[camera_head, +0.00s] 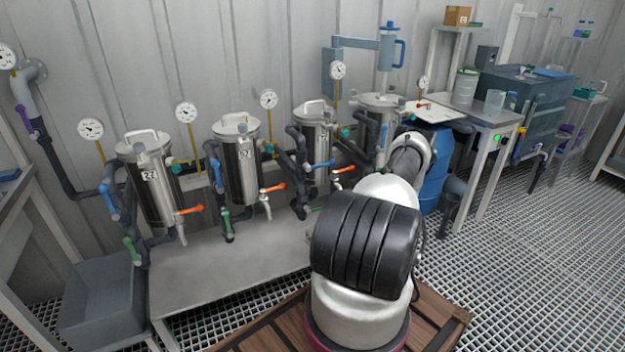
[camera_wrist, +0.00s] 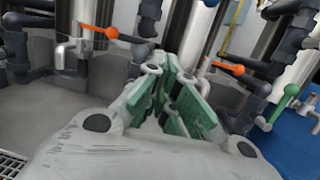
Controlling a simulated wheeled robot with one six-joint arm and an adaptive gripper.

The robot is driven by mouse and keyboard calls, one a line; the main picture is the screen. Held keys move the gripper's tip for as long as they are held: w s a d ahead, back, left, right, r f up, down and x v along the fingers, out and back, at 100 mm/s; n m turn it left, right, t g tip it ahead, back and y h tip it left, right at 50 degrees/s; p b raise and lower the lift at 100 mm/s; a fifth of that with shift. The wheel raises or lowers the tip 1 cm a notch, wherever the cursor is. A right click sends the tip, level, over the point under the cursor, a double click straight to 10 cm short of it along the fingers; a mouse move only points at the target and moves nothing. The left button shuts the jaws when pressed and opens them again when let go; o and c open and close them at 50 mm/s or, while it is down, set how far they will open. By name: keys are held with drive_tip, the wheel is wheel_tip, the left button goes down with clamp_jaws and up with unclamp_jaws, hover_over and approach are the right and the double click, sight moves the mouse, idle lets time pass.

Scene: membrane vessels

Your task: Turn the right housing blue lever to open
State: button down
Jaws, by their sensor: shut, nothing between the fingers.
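The right housing (camera_head: 381,103) is the last steel vessel of the row, partly behind my arm in the head view. A blue lever (camera_head: 383,137) stands roughly upright at its front. In the wrist view, a small blue piece shows at the top edge, too cut off to identify. My gripper (camera_wrist: 179,76) has green finger pads and is shut with nothing held. It points toward the pipework, between two orange levers, one at left (camera_wrist: 100,32) and one at right (camera_wrist: 228,68). In the head view my own arm hides the gripper.
Three more steel housings (camera_head: 237,150) stand to the left, with blue, green and orange levers and dark pipes. A green lever (camera_wrist: 285,103) is at right in the wrist view. A blue barrel (camera_head: 432,170) stands beside my arm. Grating floor at right is open.

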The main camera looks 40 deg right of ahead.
sight(321, 165)
drive_tip(key=w+d+r+h, duration=0.1)
drive_tip(key=w+d+r, duration=0.3)
drive_tip(key=w+r, duration=0.4)
drive_tip(key=shift+w+m, duration=0.3)
drive_tip(key=shift+w, duration=0.45)
drive_tip(key=shift+d+r, duration=0.15)
drive_tip(key=shift+r+n, duration=0.1)
drive_tip(key=shift+n, duration=0.3)
